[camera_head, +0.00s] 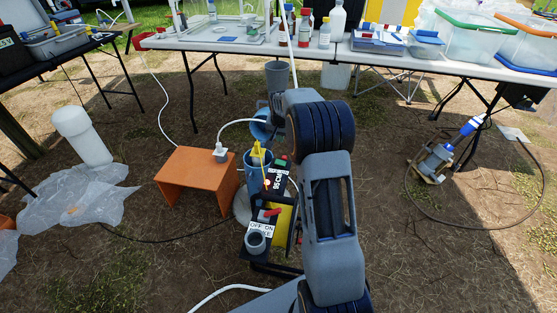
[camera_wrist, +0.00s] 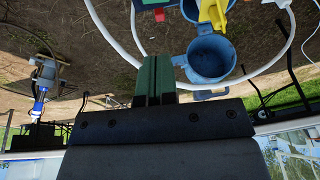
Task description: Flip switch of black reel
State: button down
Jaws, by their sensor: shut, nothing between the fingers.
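The black reel (camera_head: 282,222) stands on the ground in the head view, with a yellow drum beside its black frame. Its red switch (camera_head: 270,212) sits on the front, just above a white label with OFF and ON. My arm covers part of the reel's right side. My gripper (camera_wrist: 154,78) shows in the wrist view with its green fingers together and nothing between them. They point toward the blue bucket (camera_wrist: 210,58) area, beyond the reel. In the head view my own arm hides the fingertips.
An orange stool (camera_head: 197,178) stands left of the reel, and a white hose runs past it. A long table (camera_head: 190,40) with bottles and trays is behind. A blue-topped pump (camera_head: 437,158) with a looped cable lies at right. Open ground is at front left.

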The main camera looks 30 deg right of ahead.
jog(key=b, duration=0.5)
send_near(278, 161)
jog(key=x, duration=0.5)
jog(key=shift+w+d, duration=0.25)
jog(key=shift+d, duration=0.15)
jog(key=shift+w+a+f+b, duration=0.15)
jog(key=shift+f+b, duration=0.15)
jog(key=shift+f, duration=0.55)
jog(key=shift+a, duration=0.1)
jog(key=shift+a+f+g+p, duration=0.15)
jog(key=shift+g+p, duration=0.15)
jog(key=shift+p, duration=0.15)
jog(key=shift+w+f+h, duration=0.1)
jog(key=shift+f+h, duration=0.15)
jog(key=shift+h, duration=0.15)
jog(key=shift+s+d+r, duration=0.15)
jog(key=shift+s+d, duration=0.4)
jog(key=shift+d, duration=0.15)
